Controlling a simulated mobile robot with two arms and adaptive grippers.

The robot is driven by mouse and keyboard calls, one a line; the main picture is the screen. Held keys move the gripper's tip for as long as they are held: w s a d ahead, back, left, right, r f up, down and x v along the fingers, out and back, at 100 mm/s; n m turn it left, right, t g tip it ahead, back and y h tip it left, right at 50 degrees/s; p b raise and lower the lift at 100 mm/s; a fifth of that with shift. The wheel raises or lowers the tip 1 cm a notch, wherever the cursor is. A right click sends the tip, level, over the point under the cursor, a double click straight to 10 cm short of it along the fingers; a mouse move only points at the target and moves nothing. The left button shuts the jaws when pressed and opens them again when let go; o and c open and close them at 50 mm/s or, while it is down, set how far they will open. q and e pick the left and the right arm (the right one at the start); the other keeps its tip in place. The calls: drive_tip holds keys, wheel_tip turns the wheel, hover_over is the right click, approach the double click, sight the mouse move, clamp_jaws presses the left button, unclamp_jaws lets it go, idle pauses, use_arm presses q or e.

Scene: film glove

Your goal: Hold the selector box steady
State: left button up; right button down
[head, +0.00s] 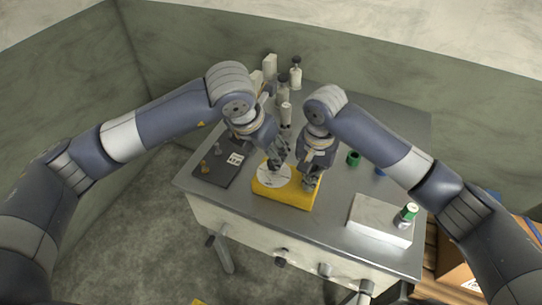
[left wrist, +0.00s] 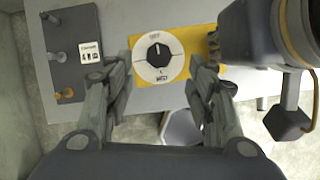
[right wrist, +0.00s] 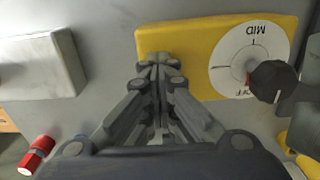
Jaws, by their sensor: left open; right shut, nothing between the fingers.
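The yellow selector box (head: 285,198) sits near the table's front edge. It also shows in the left wrist view (left wrist: 199,44) and the right wrist view (right wrist: 185,38). Its white dial (right wrist: 238,50) carries printed markings and a black knob (left wrist: 158,55). My left gripper (head: 277,164) is open over the dial; in the left wrist view its fingers stand apart on either side of the dial. My right gripper (head: 310,184) is shut and empty at the box's right part. Its fingertips (right wrist: 161,64) overlap the yellow top; I cannot tell whether they touch it.
A dark panel with small pegs (head: 215,170) lies left of the box. A pale block (head: 378,222) and a green-topped bottle (head: 407,213) are at the right. A green cup (head: 353,158) and several bottles (head: 296,75) stand farther back. A cardboard box (head: 485,265) is beyond the table.

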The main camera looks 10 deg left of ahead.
drive_tip(key=shift+s+d+f, duration=0.15)
drive_tip(key=shift+f, duration=0.2)
use_arm(q)
drive_tip(key=v, duration=0.5)
drive_tip(key=shift+s+a+r, duration=0.1)
drive_tip(key=shift+s+r, duration=0.1)
drive_tip(key=shift+r, duration=0.1)
use_arm(e)
drive_tip(key=shift+r, duration=0.1)
drive_tip(key=shift+w+r, duration=0.15)
drive_tip(key=shift+r, duration=0.35)
drive_tip(key=shift+w+r, duration=0.15)
drive_tip(key=shift+r, duration=0.35)
drive_tip(key=shift+s+r, duration=0.1)
drive_tip(key=shift+r, duration=1.35)
use_arm(q)
drive_tip(key=shift+w, duration=0.15)
use_arm(e)
drive_tip(key=shift+r, duration=0.15)
drive_tip(key=shift+r, duration=1.55)
